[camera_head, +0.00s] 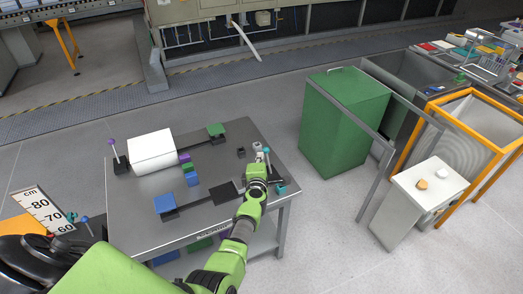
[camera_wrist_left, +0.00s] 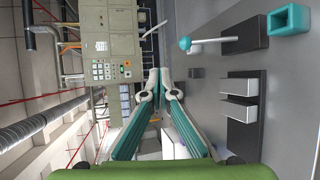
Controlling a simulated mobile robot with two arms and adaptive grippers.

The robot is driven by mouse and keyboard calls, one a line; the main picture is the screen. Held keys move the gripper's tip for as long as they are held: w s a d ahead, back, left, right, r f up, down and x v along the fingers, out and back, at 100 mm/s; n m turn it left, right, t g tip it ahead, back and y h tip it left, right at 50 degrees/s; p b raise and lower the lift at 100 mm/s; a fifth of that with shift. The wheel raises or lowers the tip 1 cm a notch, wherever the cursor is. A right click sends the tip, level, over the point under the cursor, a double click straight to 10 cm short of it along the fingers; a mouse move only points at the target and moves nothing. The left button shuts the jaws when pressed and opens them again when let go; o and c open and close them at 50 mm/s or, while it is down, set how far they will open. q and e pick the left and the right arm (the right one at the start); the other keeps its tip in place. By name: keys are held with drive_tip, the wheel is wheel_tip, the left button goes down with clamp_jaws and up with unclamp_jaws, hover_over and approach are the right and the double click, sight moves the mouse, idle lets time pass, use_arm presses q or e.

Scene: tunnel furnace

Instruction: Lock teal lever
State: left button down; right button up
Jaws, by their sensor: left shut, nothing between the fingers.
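The teal lever (camera_head: 266,151) stands near the right edge of the metal table in the head view, its ball end up. In the left wrist view its teal ball (camera_wrist_left: 185,43) and grey rod show at upper right, with the rod running to a dark base (camera_wrist_left: 250,30). My left gripper (camera_wrist_left: 157,82) is shut and empty, apart from the ball in that view. In the head view my left gripper (camera_head: 259,160) is just beside the lever and partly hides its lower part. My right gripper is not in view.
A hollow teal block (camera_wrist_left: 290,19) sits beside the lever base. Two pale blocks (camera_wrist_left: 242,86) are mounted nearby. A green cabinet (camera_head: 345,120) stands right of the table.

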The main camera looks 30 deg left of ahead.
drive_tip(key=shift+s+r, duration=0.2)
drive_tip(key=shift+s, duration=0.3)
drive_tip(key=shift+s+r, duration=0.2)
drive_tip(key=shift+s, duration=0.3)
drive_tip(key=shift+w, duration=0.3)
